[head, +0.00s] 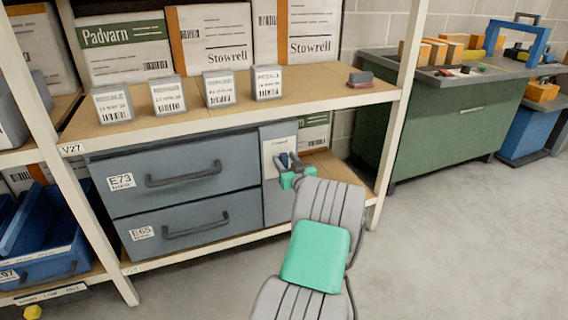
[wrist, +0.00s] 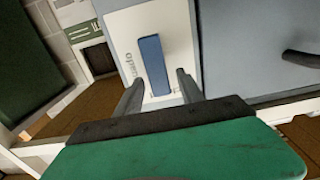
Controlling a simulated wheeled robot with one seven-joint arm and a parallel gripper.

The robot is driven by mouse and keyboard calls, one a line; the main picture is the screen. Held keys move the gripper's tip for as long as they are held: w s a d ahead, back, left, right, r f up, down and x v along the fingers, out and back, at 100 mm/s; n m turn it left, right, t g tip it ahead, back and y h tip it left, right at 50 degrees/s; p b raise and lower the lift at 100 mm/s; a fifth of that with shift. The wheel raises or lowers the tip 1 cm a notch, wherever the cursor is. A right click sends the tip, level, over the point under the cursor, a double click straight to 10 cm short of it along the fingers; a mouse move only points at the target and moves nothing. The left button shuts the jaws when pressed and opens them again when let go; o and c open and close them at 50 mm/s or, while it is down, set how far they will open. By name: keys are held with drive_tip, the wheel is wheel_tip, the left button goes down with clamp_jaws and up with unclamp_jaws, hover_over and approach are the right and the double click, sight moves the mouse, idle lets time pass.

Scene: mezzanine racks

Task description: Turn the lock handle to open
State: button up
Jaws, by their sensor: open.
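The lock handle is a blue bar on a pale plate, at the right side of the grey drawer cabinet. In the wrist view the lock handle (wrist: 153,64) stands lengthwise, tilted slightly, and its plate (wrist: 125,24) carries small lettering. My gripper (wrist: 157,82) is open, with one dark finger on each side of the handle's lower end; I cannot tell if either touches it. In the head view my gripper (head: 291,172) is in front of the plate (head: 271,151) and hides part of the handle (head: 284,160).
The cabinet has two drawers, E73 (head: 210,153) and E65 (head: 170,240), with dark pull handles. Small labelled boxes (head: 218,88) stand on the shelf above. A white rack post (head: 404,90) rises right of the cabinet. A green workbench (head: 450,125) stands farther right. The floor (head: 460,240) is clear.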

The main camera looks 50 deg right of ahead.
drive_tip(key=shift+w+d, duration=0.3)
drive_tip(key=shift+w, duration=0.2)
clamp_jaws()
